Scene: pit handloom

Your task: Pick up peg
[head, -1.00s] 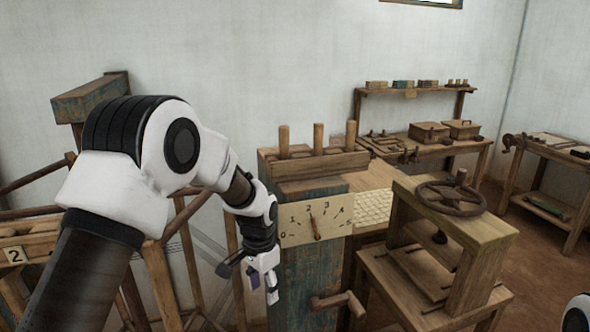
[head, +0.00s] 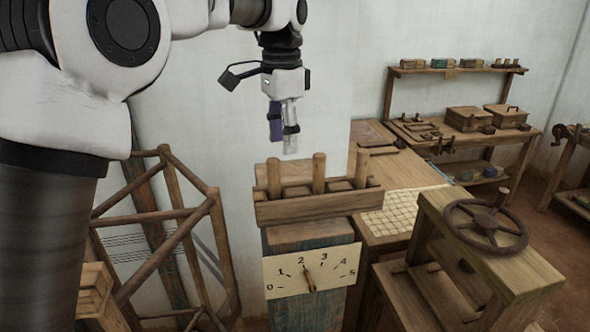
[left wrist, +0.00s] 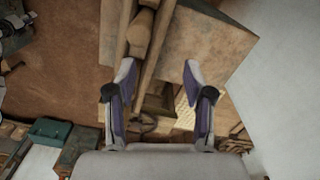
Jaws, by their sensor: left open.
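Three upright wooden pegs stand in a wooden rack (head: 318,209) on top of a blue-green post: a left peg (head: 273,179), a middle peg (head: 319,173) and a right peg (head: 362,169). My left gripper (head: 284,146) points down above the rack, apart from the pegs, nearest the left one in the picture. In the left wrist view my left gripper (left wrist: 160,72) is open and empty, its purple-padded fingers spread. A rounded wooden piece, likely a peg (left wrist: 140,32), lies beyond the fingertips there. My right gripper is not in view.
A numbered dial plate (head: 311,272) is on the post below the rack. A wooden press with a handwheel (head: 486,226) stands to the right, and a bamboo-like frame (head: 165,215) to the left. A bench with boxes (head: 468,118) is behind.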

